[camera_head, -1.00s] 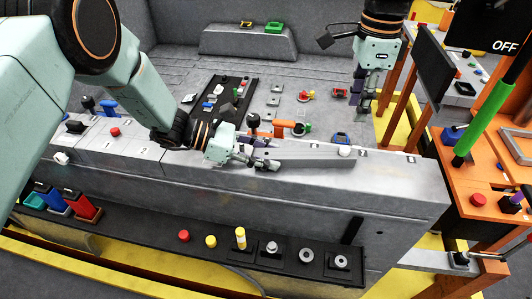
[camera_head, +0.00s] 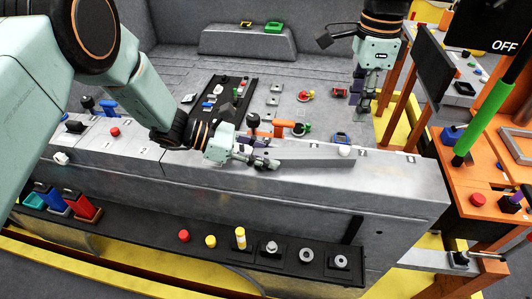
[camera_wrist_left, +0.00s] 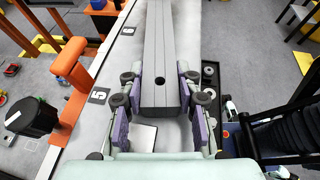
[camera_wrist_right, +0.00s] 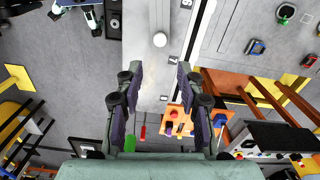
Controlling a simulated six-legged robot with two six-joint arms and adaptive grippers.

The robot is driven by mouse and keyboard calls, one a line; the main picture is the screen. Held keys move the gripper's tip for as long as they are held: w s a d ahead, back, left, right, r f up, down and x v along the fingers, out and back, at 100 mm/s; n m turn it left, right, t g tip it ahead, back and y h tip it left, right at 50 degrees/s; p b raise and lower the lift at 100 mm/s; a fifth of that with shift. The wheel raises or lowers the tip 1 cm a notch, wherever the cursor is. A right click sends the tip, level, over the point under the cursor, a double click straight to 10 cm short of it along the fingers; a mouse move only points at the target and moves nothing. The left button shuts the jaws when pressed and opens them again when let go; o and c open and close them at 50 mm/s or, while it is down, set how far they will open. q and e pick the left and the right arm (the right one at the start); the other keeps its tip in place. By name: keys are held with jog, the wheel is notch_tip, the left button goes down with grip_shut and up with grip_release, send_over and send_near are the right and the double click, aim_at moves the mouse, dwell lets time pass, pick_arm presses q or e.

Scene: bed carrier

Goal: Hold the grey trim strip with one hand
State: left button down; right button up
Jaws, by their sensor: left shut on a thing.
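The grey trim strip (camera_head: 318,163) is a long flat bar above the top of the grey side ledge. In the left wrist view the strip (camera_wrist_left: 160,45) runs away from me lengthwise, with a dark round hole near its close end. My left gripper (camera_head: 268,163) is shut on the strip near its left end. In the left wrist view its purple-padded fingers (camera_wrist_left: 159,92) stand on both sides of the strip. My right gripper (camera_head: 364,104) hangs pointing down beyond the ledge, apart from the strip. In the right wrist view its fingers (camera_wrist_right: 160,80) are spread with nothing between them.
The grey ledge (camera_head: 400,185) runs along the front, with a white round knob (camera_head: 344,151) near the strip's right end. An orange-handled tool (camera_head: 285,126) stands just behind the strip. A black shelf (camera_head: 220,255) with buttons is below. An orange workstation (camera_head: 460,160) stands at right.

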aim_at(345, 149)
dwell(0.3)
jog(key=shift+o, duration=0.6)
jog(key=shift+f, duration=0.1)
jog(key=shift+o, duration=0.2)
jog(key=shift+n, duration=0.3)
notch_tip(345, 149, down, 4)
jog(key=shift+f, duration=3.5)
jog(key=shift+c, duration=0.5)
grip_shut()
jog(key=shift+f, duration=0.15)
